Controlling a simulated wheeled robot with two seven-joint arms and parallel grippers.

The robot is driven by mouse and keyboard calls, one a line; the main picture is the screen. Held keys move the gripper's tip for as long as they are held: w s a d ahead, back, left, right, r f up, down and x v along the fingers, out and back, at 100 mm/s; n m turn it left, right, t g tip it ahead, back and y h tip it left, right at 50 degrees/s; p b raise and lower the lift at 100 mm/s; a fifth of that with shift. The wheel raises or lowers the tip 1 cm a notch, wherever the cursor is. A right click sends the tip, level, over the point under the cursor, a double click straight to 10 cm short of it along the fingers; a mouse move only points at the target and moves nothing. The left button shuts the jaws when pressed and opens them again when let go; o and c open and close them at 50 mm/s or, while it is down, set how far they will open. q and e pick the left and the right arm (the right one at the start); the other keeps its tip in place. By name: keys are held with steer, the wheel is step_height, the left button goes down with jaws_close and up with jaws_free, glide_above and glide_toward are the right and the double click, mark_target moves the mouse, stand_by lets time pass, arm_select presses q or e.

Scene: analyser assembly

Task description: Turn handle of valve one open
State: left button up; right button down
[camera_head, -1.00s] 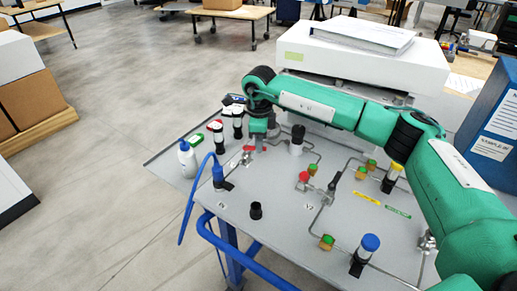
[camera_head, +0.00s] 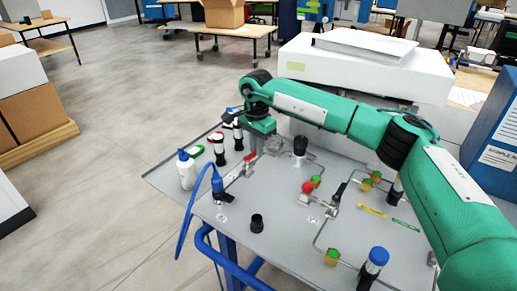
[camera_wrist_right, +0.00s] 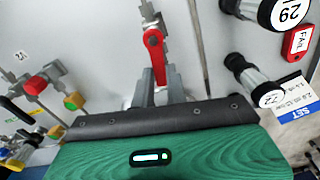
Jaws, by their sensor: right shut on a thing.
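My right gripper (camera_head: 258,148) comes down over the grey panel (camera_head: 285,225) near its far left edge. In the right wrist view its two grey fingers (camera_wrist_right: 160,82) are on either side of a red valve handle (camera_wrist_right: 153,50) and are shut on it. The handle lies roughly in line with the silver fitting (camera_wrist_right: 148,14) beyond it. In the head view the red handle (camera_head: 249,157) shows just beside the fingers, partly covered. No label on this valve is readable. My left gripper is not in view.
Black-and-white cylinders (camera_head: 219,150) and a white bottle (camera_head: 186,170) stand left of the gripper. A blue hose fitting (camera_head: 217,184) is nearer. A black-and-white knob (camera_head: 299,148) stands to the right. Another valve with a red knob (camera_head: 307,188) is mid-panel.

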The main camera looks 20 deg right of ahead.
steer(key=shift+w+a+n, duration=0.2)
steer(key=shift+w+n, duration=0.1)
steer(key=shift+n, duration=0.7)
steer(key=c, duration=1.4)
jaws_free()
step_height(320, 180, up, 14)
steer(key=shift+f, duration=0.1)
